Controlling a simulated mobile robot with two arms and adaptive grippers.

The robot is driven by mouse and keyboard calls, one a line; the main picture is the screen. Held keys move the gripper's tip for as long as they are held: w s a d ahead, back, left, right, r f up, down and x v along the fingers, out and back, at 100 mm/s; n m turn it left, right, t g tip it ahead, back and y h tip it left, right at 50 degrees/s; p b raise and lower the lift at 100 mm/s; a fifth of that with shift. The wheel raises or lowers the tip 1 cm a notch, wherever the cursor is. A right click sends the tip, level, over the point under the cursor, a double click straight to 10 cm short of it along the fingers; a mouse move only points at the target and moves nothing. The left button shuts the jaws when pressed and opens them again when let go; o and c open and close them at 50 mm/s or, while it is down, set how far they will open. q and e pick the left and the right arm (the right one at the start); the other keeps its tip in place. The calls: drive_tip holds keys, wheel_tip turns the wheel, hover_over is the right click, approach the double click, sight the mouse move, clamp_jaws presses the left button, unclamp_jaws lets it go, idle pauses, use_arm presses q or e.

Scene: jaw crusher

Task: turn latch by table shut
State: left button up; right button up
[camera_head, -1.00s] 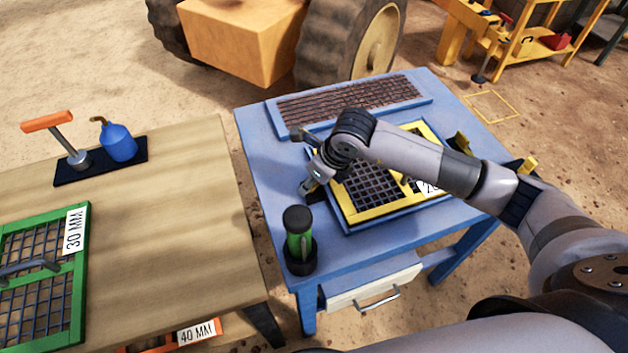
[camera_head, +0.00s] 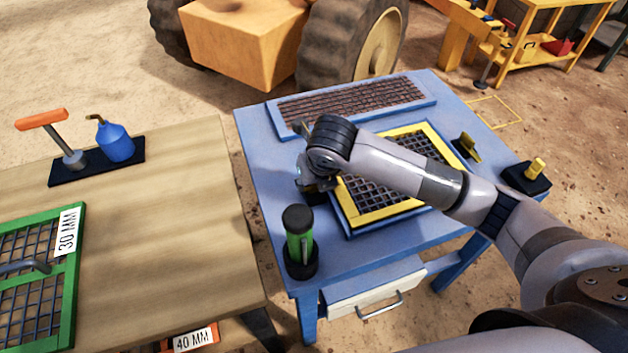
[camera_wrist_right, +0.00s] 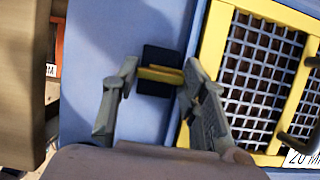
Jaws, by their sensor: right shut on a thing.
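The latch by the table's near-left side is a yellow bar (camera_wrist_right: 160,75) on a black base (camera_wrist_right: 155,88), beside the yellow-framed screen (camera_wrist_right: 218,40). In the right wrist view the bar lies roughly crosswise between the fingers of my right gripper (camera_wrist_right: 158,88), its right end at the right finger. My right gripper is shut on it. In the head view my right gripper (camera_head: 314,184) is over the left edge of the yellow-framed screen (camera_head: 397,217) and hides most of the latch. My left gripper is not in view.
A green-and-black cylinder (camera_head: 299,240) stands on the blue table (camera_head: 262,165) close to my gripper. A mesh panel (camera_head: 350,100) lies at the back. Two other yellow-and-black pieces (camera_head: 467,147) (camera_head: 527,177) are at the right. A wooden table (camera_head: 175,215) stands left.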

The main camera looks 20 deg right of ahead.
idle(0.3)
drive_tip(key=o, duration=1.2)
drive_tip(key=shift+c, duration=0.2)
drive_tip(key=shift+r, duration=0.1)
drive_tip(key=shift+s+r, duration=0.15)
drive_tip(key=shift+r, duration=0.2)
drive_tip(key=v, duration=1.1)
drive_tip(key=shift+s+f, duration=0.1)
drive_tip(key=shift+s, duration=0.1)
